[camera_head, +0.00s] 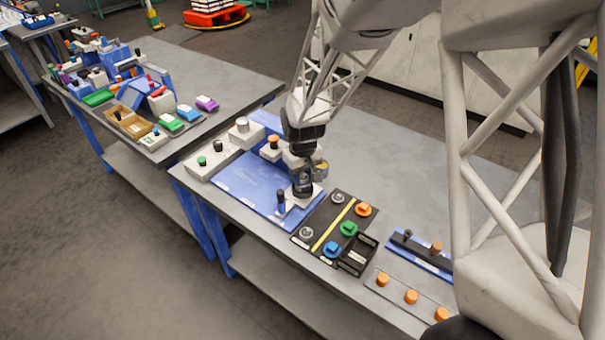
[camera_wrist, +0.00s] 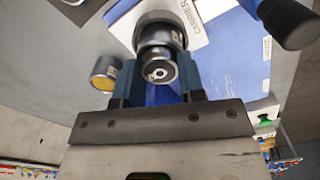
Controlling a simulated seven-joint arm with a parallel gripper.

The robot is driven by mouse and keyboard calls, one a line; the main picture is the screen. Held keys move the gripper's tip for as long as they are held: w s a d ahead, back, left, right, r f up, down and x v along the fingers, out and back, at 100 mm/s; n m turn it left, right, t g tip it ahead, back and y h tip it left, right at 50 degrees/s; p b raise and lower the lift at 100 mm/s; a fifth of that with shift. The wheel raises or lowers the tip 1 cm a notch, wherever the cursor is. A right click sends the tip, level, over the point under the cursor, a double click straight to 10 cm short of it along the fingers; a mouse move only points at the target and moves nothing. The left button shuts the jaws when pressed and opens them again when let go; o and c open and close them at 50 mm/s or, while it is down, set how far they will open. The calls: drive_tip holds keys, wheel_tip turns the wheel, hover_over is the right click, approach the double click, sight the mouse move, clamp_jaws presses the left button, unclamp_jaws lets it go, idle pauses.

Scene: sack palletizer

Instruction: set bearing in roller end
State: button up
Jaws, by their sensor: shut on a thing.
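My gripper (camera_head: 303,182) is low over the blue mat on the near table. In the wrist view, its two blue fingers (camera_wrist: 158,88) stand either side of a dark grey, stepped round part (camera_wrist: 160,70) with a ring-shaped face and a pale centre hole. I cannot tell whether this part is the bearing alone or the bearing against the roller end. A larger grey cylinder lies in line beyond it. A white plate (camera_wrist: 205,18) marked CARRIER is beside it. In the head view, the gripper hides most of the contact.
A gold-faced cylinder (camera_wrist: 105,73) is close to the left finger. A dark upright post (camera_head: 281,202) stands by the carrier plate. The black mat (camera_head: 324,217) holds grey rings and coloured knobs. A black bin (camera_head: 357,254) stands beside them.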

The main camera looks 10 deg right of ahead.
drive_tip(key=o, duration=1)
drive_tip(key=shift+r, duration=0.1)
drive_tip(key=shift+r, duration=3.9)
drive_tip(key=shift+s+r, duration=0.1)
